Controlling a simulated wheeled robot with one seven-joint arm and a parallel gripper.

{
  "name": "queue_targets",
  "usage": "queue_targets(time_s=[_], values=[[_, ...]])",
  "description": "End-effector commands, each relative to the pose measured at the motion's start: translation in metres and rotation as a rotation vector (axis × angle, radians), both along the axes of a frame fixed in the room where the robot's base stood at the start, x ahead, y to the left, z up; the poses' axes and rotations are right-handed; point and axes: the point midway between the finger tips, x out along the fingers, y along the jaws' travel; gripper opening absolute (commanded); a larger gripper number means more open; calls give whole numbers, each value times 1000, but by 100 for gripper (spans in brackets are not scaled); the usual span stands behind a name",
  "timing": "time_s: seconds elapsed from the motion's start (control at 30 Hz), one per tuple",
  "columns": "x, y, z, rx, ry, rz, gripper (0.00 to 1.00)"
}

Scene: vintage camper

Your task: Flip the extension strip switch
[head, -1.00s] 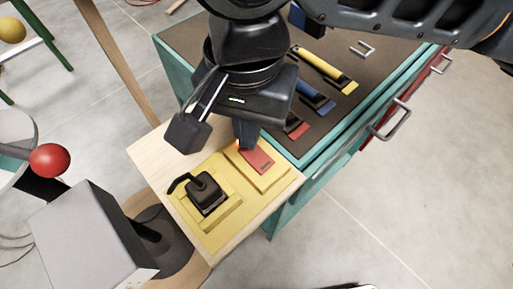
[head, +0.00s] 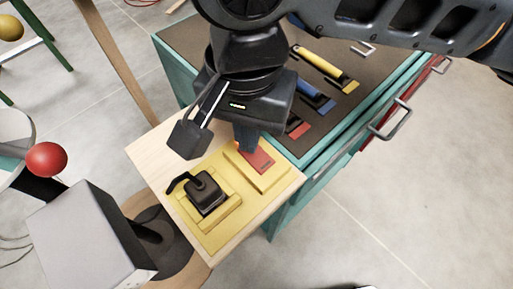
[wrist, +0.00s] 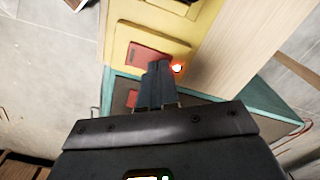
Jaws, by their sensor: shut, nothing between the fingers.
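The yellow extension strip (head: 224,235) lies on a pale wooden board. Its red switch (head: 262,162) sits on a raised yellow block, and a black plug (head: 206,190) sits in the socket beside it. My gripper (head: 247,148) is shut and empty, pointing down at the upper end of the red switch. In the wrist view, my shut fingertips (wrist: 158,68) overlap the edge of the red switch (wrist: 146,54). A small orange-red light (wrist: 177,68) glows right beside them. I cannot tell whether the fingertips touch the switch.
A teal cabinet (head: 172,65) with a brown top stands behind the board. Yellow, blue and red handled tools (head: 318,68) lie on it. Metal drawer handles (head: 390,122) stick out on its right side. A grey box (head: 88,235) and a red ball (head: 46,159) are at left.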

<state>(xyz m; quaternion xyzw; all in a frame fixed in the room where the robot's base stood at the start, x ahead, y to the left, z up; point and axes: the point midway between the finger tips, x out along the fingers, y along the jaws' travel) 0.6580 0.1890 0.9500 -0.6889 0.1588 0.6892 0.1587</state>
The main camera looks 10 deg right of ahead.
Motion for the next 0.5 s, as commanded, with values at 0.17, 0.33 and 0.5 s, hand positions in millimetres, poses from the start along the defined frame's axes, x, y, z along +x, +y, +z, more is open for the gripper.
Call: queue_targets(time_s=[0.17, 0.33, 0.5], values=[[0, 0, -3, 0, 0, 0, 0], [0, 0, -5, 0, 0, 0, 0], [0, 0, -7, 0, 0, 0, 0]])
